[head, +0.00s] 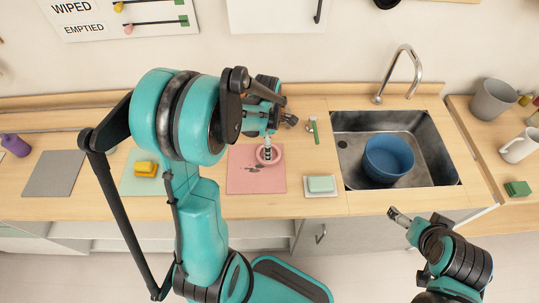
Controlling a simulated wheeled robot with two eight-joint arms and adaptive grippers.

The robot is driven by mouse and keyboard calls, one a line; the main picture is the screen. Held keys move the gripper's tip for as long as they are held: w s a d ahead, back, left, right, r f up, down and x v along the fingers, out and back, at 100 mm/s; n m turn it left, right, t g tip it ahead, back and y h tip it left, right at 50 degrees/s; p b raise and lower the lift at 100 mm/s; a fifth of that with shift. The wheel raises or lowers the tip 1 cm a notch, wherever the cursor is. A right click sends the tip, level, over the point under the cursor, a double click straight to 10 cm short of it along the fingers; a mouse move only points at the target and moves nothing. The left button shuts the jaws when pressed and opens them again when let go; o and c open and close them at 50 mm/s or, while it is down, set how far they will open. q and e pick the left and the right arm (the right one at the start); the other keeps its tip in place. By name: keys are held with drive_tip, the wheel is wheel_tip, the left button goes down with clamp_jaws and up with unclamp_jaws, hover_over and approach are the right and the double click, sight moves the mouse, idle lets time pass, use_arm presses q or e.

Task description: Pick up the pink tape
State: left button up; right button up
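The pink tape (279,158) is a ring lying on the pink mat (240,180) in the middle of the counter, in the head view. My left gripper (267,155) reaches down over it, with its pale fingertip appearing at or inside the ring's opening. The arm and gripper body hide part of the area behind it. I cannot tell whether its fingers are open or touching the tape. My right gripper (398,216) is at the lower right, in front of the counter edge and away from the tape. Its fingers are too small to read.
A sink holds a blue bowl (388,157). A soap dish (321,191) and a green-handled item (315,132) stand between mat and sink. A yellow sponge (146,169) lies on a pale green mat at left. A grey mat (52,174) is empty.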

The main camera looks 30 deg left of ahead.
use_arm(q)
drive_tip(key=f, duration=0.1)
drive_tip(key=f+b, duration=0.1)
drive_tip(key=f, duration=0.2)
drive_tip(key=shift+w+d+f+b, duration=0.15)
drive_tip(key=shift+d+f+b, duration=0.1)
drive_tip(key=shift+b, duration=0.05)
drive_tip(key=shift+r, duration=0.1)
drive_tip(key=c, duration=1.3)
drive_tip(key=shift+o, duration=0.2)
wheel_tip(320, 180, up, 4)
drive_tip(key=shift+r+p, duration=0.25)
drive_tip(key=shift+p, duration=0.75)
drive_tip(key=w+d+r+p, duration=0.1)
drive_tip(key=w+d+r, duration=0.1)
drive_tip(key=d, duration=0.3)
drive_tip(key=w+d+r+p, duration=0.1)
drive_tip(key=w+d+r, duration=0.1)
drive_tip(key=d+r, duration=0.2)
drive_tip(key=shift+w+d+r, duration=0.15)
drive_tip(key=shift+w+d, duration=0.05)
drive_tip(key=shift+d, duration=0.7)
